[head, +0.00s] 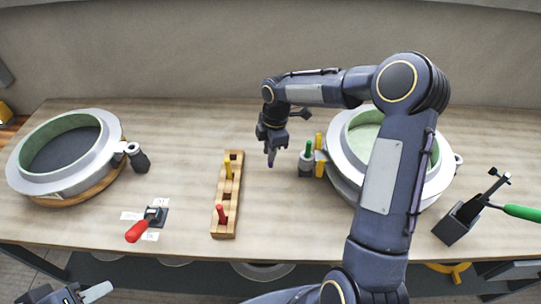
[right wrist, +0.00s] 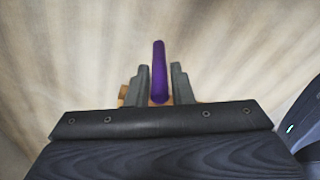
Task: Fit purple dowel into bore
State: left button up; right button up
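The purple dowel (right wrist: 159,70) stands between the two fingers of my right gripper (right wrist: 160,88) in the right wrist view, and the fingers are closed about it. In the head view my right gripper (head: 271,148) points down over the table, with the purple tip (head: 270,162) showing below it. It is between the wooden rack (head: 225,210) and the right mould (head: 346,140). The rack holds a yellow dowel (head: 228,169) and a red dowel (head: 221,213). I cannot tell which bore is meant. My left gripper (head: 82,295) is partly cut off at the lower left.
A green dowel (head: 308,148) and a yellow piece (head: 319,142) stand beside the right mould, close to my right gripper. The left mould (head: 30,180) has a dark cylinder (head: 140,161) at its side. A red-handled clamp (head: 137,231) and a green-handled tool (head: 520,212) flank the table front.

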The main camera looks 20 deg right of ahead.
grip_shut()
jog(key=shift+r, duration=0.1)
jog(key=shift+r, duration=0.25)
notch_tip(320, 180, up, 2)
jog(key=shift+w+r, duration=0.1)
jog(key=s+a+r+b, duration=0.2)
jog(key=s+a+r, duration=0.4)
jog(key=s+r, duration=0.4)
jog(key=s, duration=0.3)
